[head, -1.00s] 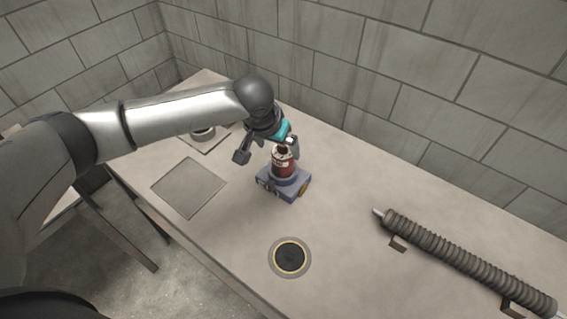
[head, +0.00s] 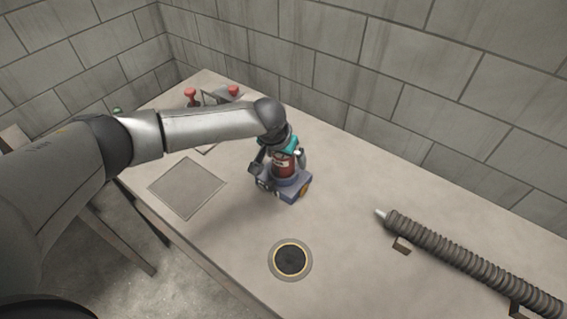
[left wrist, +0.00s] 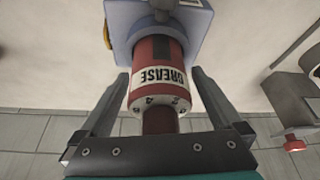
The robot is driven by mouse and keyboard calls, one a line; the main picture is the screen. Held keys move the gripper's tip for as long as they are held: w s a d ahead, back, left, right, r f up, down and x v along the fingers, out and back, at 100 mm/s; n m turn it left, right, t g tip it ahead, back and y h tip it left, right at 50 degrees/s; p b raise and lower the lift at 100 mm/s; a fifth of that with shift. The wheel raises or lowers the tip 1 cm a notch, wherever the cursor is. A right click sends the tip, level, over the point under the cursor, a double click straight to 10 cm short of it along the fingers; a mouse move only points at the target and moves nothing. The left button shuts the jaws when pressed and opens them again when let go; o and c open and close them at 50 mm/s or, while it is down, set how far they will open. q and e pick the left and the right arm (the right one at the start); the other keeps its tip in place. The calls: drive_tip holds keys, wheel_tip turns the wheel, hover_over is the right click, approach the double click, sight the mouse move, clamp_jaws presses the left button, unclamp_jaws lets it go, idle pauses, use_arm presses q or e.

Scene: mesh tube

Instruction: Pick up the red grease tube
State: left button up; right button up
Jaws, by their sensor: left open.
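The red grease tube (head: 284,165) stands upright in a blue-grey holder (head: 285,187) on the table. In the left wrist view the tube (left wrist: 158,90) carries a white band reading GREASE, and its holder (left wrist: 125,22) shows at the top. My left gripper (head: 279,166) is open around the tube. In the left wrist view its two fingers (left wrist: 160,92) lie on either side of the tube, with a gap showing at each side. My right gripper is not in view.
A ribbed dark tube (head: 465,258) lies on brackets at the right. A round black disc with a yellow rim (head: 290,259) and a flat square plate (head: 187,186) lie on the table. Red-knobbed fittings (head: 191,95) stand at the back left, near the block wall.

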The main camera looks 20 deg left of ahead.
use_arm(q)
drive_tip(key=shift+c, duration=0.4)
drive_tip(key=c, duration=1.3)
drive_tip(key=shift+c, duration=0.6)
drive_tip(key=shift+r, duration=0.15)
